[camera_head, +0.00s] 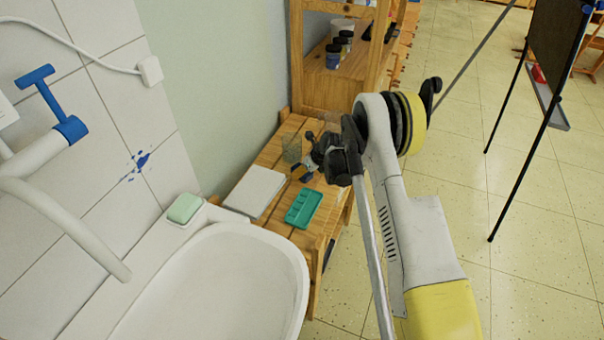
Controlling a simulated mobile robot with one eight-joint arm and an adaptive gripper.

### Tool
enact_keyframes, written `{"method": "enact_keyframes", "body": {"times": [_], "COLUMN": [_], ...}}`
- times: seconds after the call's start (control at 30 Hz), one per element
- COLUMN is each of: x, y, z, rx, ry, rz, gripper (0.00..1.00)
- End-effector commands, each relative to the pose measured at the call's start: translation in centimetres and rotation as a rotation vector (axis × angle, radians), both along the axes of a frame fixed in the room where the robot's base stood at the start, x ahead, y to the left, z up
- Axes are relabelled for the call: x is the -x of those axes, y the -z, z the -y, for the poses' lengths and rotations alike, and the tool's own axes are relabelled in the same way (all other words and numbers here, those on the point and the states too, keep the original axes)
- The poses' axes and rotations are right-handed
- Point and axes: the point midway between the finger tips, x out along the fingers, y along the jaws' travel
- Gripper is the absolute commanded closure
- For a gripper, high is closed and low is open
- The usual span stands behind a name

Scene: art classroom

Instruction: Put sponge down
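A pale green block that looks like the sponge (185,208) lies on the white back corner ledge of the sink (290,262). My gripper (304,152) is to its right, above the small wooden table (270,152) and apart from the block. Its dark fingers look spread, and I see no sponge between them. A small dark-blue and yellow item (302,173) shows right at the lower finger; I cannot tell whether they touch. My arm covers the table's right side.
A white pad (255,191), a green paint tray (303,208) and a clear glass (291,147) are on the table. A wooden shelf (340,80) with jars stands behind. A blue-handled tap (50,100) rises over the sink at left. Tiled floor is open at right, near an easel (555,45).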

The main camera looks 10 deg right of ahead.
Motion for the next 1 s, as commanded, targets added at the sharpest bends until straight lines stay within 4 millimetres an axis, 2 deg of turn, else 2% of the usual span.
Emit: {"method": "enact_keyframes", "body": {"times": [0.43,0.57,0.7,1.0], "x": [0.0,0.0,0.0,1.6], "y": [-0.5,-2.0,-4.5,-8.6], "z": [0.0,0.0,0.0,6.9], "rx": [0.000,0.000,0.000,-0.001], "ry": [0.000,0.000,0.000,0.004], "rz": [0.000,0.000,0.000,-0.001], "gripper": [0.76,0.76,0.76,0.76]}}
